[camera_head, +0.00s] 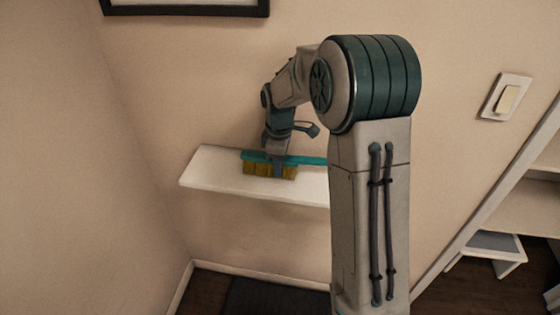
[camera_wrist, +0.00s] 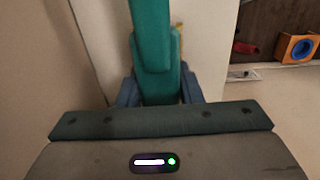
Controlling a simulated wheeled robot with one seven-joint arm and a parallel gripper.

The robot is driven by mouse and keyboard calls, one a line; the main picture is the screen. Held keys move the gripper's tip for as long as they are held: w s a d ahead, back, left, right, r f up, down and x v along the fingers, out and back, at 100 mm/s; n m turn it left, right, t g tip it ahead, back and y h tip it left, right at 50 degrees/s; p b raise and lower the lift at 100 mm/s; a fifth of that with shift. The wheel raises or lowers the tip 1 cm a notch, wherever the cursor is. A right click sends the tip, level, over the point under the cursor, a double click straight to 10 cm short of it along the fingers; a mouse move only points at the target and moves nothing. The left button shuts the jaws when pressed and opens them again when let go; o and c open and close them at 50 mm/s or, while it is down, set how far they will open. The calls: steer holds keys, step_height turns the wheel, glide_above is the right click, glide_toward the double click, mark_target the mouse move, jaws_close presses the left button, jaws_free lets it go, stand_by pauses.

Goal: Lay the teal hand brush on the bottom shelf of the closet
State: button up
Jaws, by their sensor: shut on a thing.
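The teal hand brush (camera_head: 256,156) has yellow bristles that face down. It is at the white wall shelf (camera_head: 215,172); I cannot tell whether the bristles touch the shelf or hang just above it. My gripper (camera_head: 279,160) is shut on the brush from above, near its middle, and the handle runs to the right behind my arm. In the wrist view the teal brush (camera_wrist: 152,40) lies between my two blue-grey fingers (camera_wrist: 160,92). The closet (camera_head: 500,215) with pale shelves is partly in view at the right edge; a low shelf (camera_head: 490,245) shows near the floor.
A light switch (camera_head: 507,98) is on the wall between my arm and the closet. A dark mat (camera_head: 265,297) lies on the floor below the wall shelf. In the wrist view an orange and blue object (camera_wrist: 297,47) and a small red thing (camera_wrist: 245,47) show at upper right.

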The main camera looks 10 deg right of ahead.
steer(key=shift+s+f+b, duration=0.2)
steer(key=shift+f+b, duration=0.2)
steer(key=shift+f, duration=0.25)
jaws_close()
steer(key=o, duration=1.1)
jaws_free()
steer(key=shift+f, duration=0.1)
steer(key=shift+w, duration=0.15)
